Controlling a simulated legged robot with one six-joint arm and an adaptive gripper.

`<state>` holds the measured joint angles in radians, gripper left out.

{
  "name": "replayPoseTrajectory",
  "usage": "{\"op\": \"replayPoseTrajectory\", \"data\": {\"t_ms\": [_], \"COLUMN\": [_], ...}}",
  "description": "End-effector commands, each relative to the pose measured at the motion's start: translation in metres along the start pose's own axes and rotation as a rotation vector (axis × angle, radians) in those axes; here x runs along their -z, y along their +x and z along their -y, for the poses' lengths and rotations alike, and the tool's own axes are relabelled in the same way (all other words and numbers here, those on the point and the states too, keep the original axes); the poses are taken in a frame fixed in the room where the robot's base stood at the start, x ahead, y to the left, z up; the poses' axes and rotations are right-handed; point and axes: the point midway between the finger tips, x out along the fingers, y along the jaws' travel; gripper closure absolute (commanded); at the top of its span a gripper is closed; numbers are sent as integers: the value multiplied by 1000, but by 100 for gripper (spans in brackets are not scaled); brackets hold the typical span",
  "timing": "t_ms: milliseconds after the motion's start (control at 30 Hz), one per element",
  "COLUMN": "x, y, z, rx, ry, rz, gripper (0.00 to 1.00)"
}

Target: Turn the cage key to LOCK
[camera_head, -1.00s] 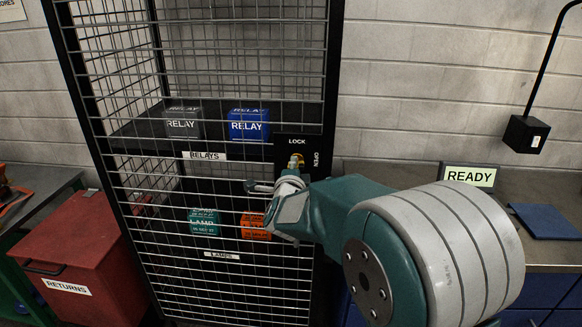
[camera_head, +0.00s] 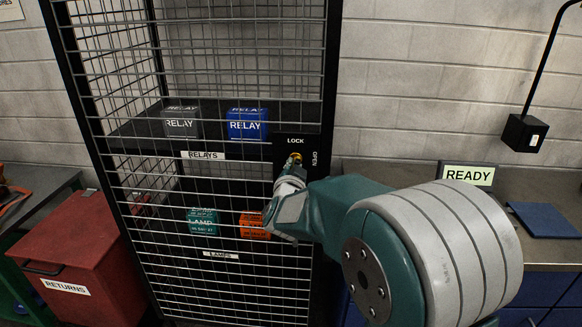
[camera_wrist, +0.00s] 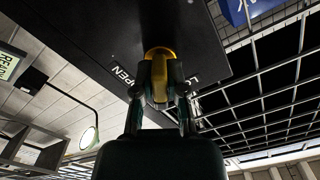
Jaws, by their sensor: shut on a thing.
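The cage key (camera_head: 294,159) is a yellow key in a black lock plate (camera_head: 282,143) on the right post of the cage. LOCK is printed above it and OPEN to its right. My gripper (camera_head: 291,172) is at the plate and covers the key's lower part. In the wrist view the key's yellow head (camera_wrist: 159,54) sits between the two fingers of my gripper (camera_wrist: 161,92), which are shut on it. The OPEN label is left of the key there, and the LOCK label is partly hidden by the right finger. I cannot tell exactly which mark the key points to.
The wire cage (camera_head: 182,267) holds grey and blue relay boxes (camera_head: 247,124) above, teal and orange lamp boxes (camera_head: 203,222) below. A red RETURNS bin (camera_head: 75,252) stands left. A READY sign (camera_head: 467,175) and a blue pad (camera_head: 543,221) are on the right bench.

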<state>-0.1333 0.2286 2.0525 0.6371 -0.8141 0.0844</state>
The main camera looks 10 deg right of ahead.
Motion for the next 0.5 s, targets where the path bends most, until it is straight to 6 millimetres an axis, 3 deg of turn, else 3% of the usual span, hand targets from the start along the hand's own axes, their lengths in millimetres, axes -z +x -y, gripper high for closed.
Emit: {"op": "replayPoseTrajectory", "data": {"t_ms": [500], "x": [4], "y": [1], "z": [-1], "rx": [-6], "ry": [-417], "rz": [-10], "gripper": [100]}}
